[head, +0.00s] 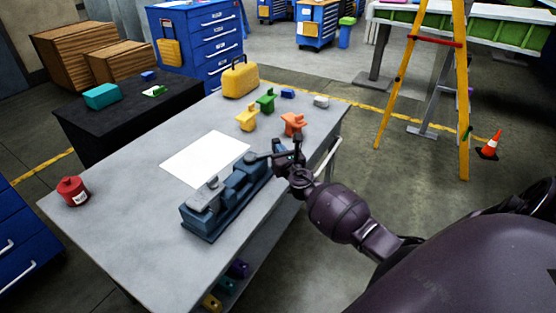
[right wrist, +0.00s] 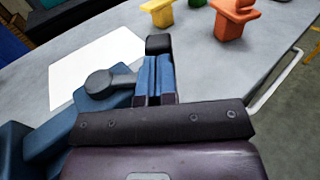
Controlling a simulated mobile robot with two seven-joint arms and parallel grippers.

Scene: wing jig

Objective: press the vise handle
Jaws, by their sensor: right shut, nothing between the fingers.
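The blue-grey vise (head: 225,203) is on the grey workbench (head: 120,205), near its front edge. Its dark handle (head: 258,157) sticks out at the far end toward my right gripper. The right wrist view shows the handle's rounded grey hub (right wrist: 98,82) left of my fingers. My right gripper (head: 288,148) is shut and empty, close beside the handle's outer end; its fingers (right wrist: 155,75) also show from behind in the wrist view. I cannot tell whether they touch the handle. My left gripper is not in view.
A white sheet (head: 206,158) lies left of the vise. Orange (head: 293,124), yellow (head: 246,117) and green (head: 265,101) parts stand beyond it, with a yellow case (head: 240,78) behind. A side rail (head: 328,158) runs along the bench's right end.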

